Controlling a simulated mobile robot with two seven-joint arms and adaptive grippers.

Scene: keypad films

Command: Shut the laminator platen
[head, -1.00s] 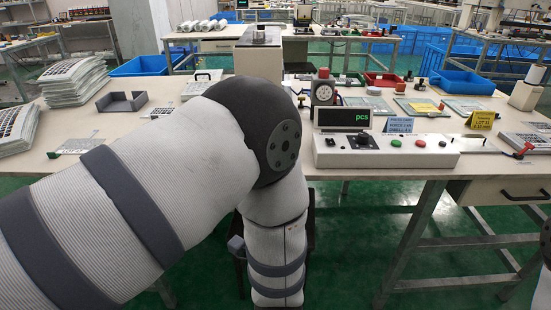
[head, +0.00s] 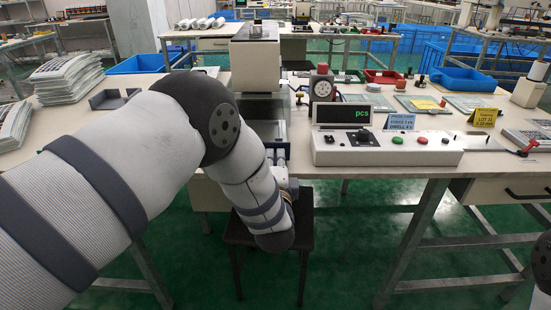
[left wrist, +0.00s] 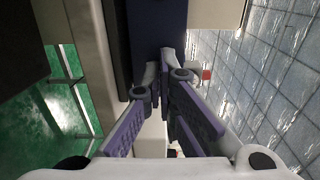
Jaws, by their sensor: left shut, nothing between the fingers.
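The press-like machine, which I take as the laminator (head: 255,62), stands at the table's front edge, behind my left arm. It has a pale box-shaped head and a dark grey lower part (head: 266,108). My arm hides part of it, and I cannot tell how far its platen is open. My left gripper (head: 280,152) is at the table's front edge, just in front of the lower part. In the left wrist view my left gripper (left wrist: 168,62) is shut and empty, its tips before a dark blue surface (left wrist: 158,22). I cannot tell whether they touch. My right gripper is out of view.
A white control box (head: 385,150) with a green "pcs" display (head: 343,115) stands right of the machine. A dial gauge (head: 322,88) is behind it. Paper stacks (head: 68,80) and a grey tray (head: 112,98) lie left. A dark stool (head: 268,235) stands below the table edge.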

